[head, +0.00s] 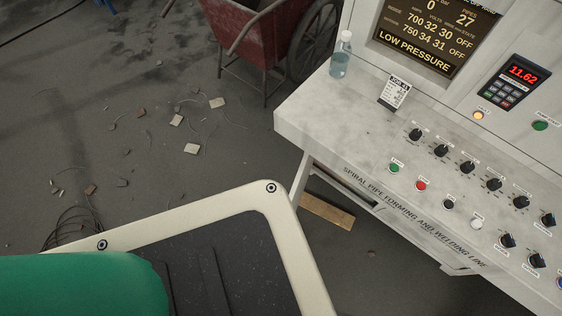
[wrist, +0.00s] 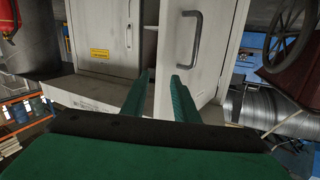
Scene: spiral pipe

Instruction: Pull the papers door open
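In the wrist view, a grey-white cabinet door (wrist: 205,68) with a dark bar handle (wrist: 182,42) stands ahead of me, right of centre. It sits at an angle, with a narrow gap along its left edge beside a second pale door (wrist: 110,28). I cannot read which one is the papers door. My gripper (wrist: 160,88) has two green fingers, spread apart with nothing between them. Whether a finger touches the door, I cannot tell. The fingers do not show in the head view.
In the head view, a control console (head: 350,140) with knobs and buttons fills the right side. A bottle (head: 340,55) and small card (head: 394,92) stand on it. A red cart (head: 240,30) stands behind, with scraps on the floor. The wrist view shows a yellow label (wrist: 99,54).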

